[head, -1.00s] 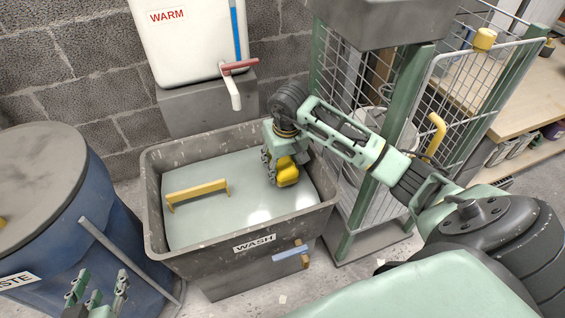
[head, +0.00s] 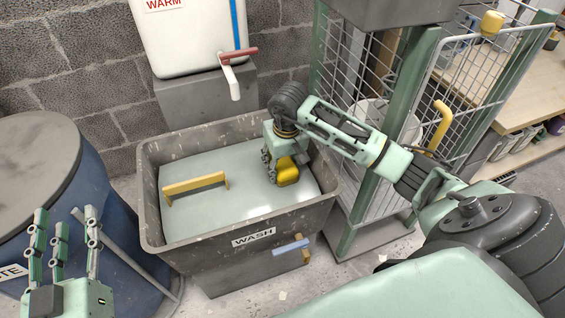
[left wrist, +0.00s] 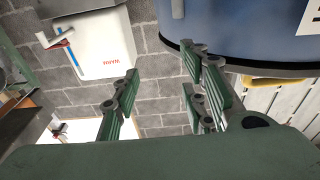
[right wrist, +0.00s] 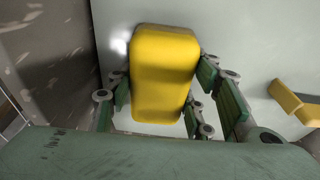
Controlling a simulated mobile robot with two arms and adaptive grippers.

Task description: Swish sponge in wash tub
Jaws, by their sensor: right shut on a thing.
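The grey wash tub (head: 160,236) carries a WASH label and holds pale, still-looking water (head: 228,208). My right gripper (head: 284,172) is inside the tub's right part, pointing down. It is shut on the yellow sponge (head: 288,172), which is at or just over the water; I cannot tell how deep. The right wrist view shows the sponge (right wrist: 165,75) between the fingers. My left gripper (head: 62,245) is raised at the lower left, beside the blue bin, its fingers spread and empty; its open fingers also show in the left wrist view (left wrist: 160,100).
A blue lidded bin (head: 95,185) is at the left. A wire cage (head: 470,75) stands close on the right.

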